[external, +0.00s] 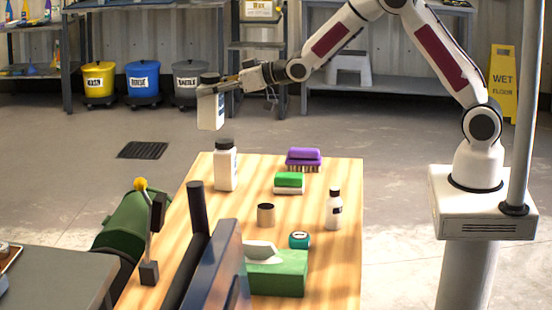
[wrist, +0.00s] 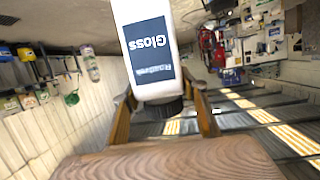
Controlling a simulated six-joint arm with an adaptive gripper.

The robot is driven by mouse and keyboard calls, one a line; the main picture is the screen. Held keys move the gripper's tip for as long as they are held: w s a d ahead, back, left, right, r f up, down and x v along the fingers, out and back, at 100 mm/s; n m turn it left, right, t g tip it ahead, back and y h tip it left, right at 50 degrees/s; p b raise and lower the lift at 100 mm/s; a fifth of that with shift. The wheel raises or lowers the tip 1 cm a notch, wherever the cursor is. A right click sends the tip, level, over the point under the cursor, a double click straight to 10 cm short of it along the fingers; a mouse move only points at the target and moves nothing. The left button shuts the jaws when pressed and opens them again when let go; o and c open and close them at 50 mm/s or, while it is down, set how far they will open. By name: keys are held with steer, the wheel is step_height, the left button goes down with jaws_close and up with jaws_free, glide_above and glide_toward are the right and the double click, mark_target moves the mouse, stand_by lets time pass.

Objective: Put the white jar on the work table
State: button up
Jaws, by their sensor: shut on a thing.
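My gripper (external: 220,84) is shut on a white jar (external: 211,108) with a dark cap, held upright in the air near the far left end of the wooden work table (external: 345,190). In the wrist view the jar (wrist: 150,40) carries a dark label reading "Gloss", and its black cap (wrist: 160,108) is between the fingers (wrist: 164,104). The jar's base is above the tabletop level in the picture. Whether it is over the table or past its edge is unclear. A similar white bottle (external: 226,168) with a dark cap stands on the table's far left corner.
On the table are a purple brush (external: 303,158), a green-and-white sponge (external: 289,183), a small white bottle (external: 334,210), a tan cylinder (external: 266,215), a teal round item (external: 299,240) and a green tissue box (external: 278,273). Bare wood shows between them.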

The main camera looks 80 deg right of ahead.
steer(key=s+d+m+g+h, duration=0.1)
steer(key=s+d+m+h, duration=0.2)
steer(key=d, duration=2.1)
step_height(320, 180, down, 11)
steer(key=shift+w+h, duration=0.35)
steer(key=shift+h, duration=0.05)
steer(key=shift+d+f, duration=0.1)
step_height(320, 180, down, 6)
steer(key=shift+f, duration=1.9)
steer(key=shift+f, duration=0.15)
